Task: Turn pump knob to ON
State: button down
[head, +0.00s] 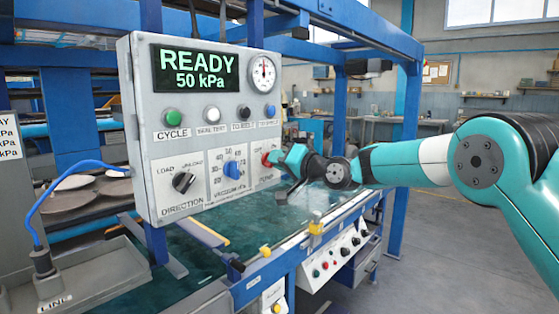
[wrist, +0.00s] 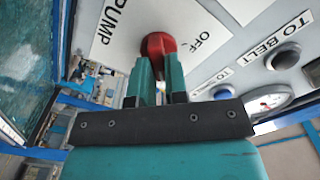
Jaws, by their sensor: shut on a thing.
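The red pump knob (wrist: 158,44) sits on a white plate (wrist: 105,35) lettered PUMP, with OFF printed beside it in the wrist view. In the head view the red knob (head: 266,159) shows at the right edge of the grey control panel (head: 140,150), partly hidden by my gripper. My gripper (wrist: 157,65) is shut on the knob, its two teal fingers on either side of it. It also shows in the head view (head: 278,158). The panel screen (head: 195,70) reads READY 50 kPa. The ON lettering is not visible.
A blue vacuum knob (head: 232,169) and a black direction knob (head: 183,182) sit left of the pump knob. Above are several buttons, including a green one (head: 173,116), and a round gauge (head: 262,72). A blue post (head: 340,110) stands behind my arm.

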jog(key=shift+s+a+f, duration=0.1)
jog(key=shift+f, duration=0.2)
jog(key=c, duration=1.1)
grip_release()
jog(key=shift+c, duration=0.2)
jog(key=shift+r, duration=0.2)
jog(key=b+v, duration=0.5)
jog(key=v, duration=1.2)
jog(key=shift+d, duration=0.25)
jog(key=shift+s, duration=0.15)
